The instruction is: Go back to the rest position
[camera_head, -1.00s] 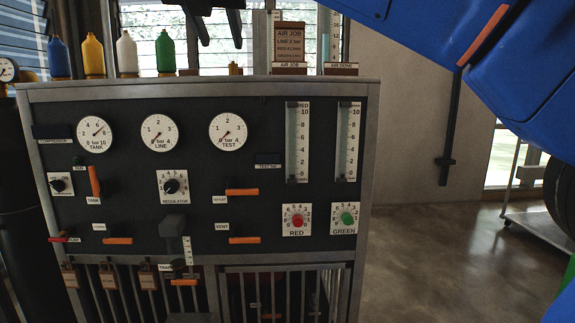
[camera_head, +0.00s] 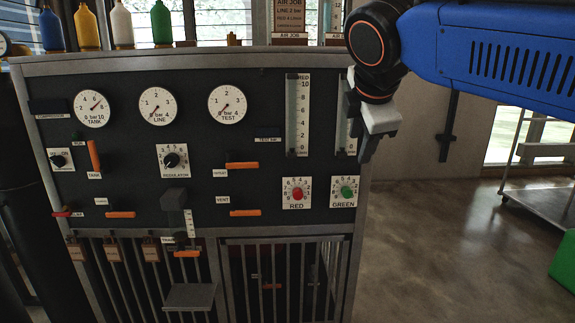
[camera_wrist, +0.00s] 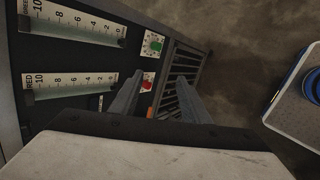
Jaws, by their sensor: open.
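My gripper (camera_head: 362,128) is at the right edge of the dark control panel (camera_head: 130,185), in front of the right-hand flow tube (camera_head: 341,130), and hides part of it. In the wrist view my gripper (camera_wrist: 157,98) shows two separated grey fingers with nothing between them. The fingers appear apart from the panel, though the exact gap cannot be told. My blue arm comes in from the upper right in the head view.
The panel carries three gauges (camera_head: 157,106), a regulator knob (camera_head: 171,160), red (camera_head: 297,194) and green (camera_head: 346,192) knobs, and orange levers (camera_head: 95,153). Bottles (camera_head: 162,24) stand on top. Bare floor (camera_head: 430,250) lies to the right, with a cart (camera_head: 540,195) beyond.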

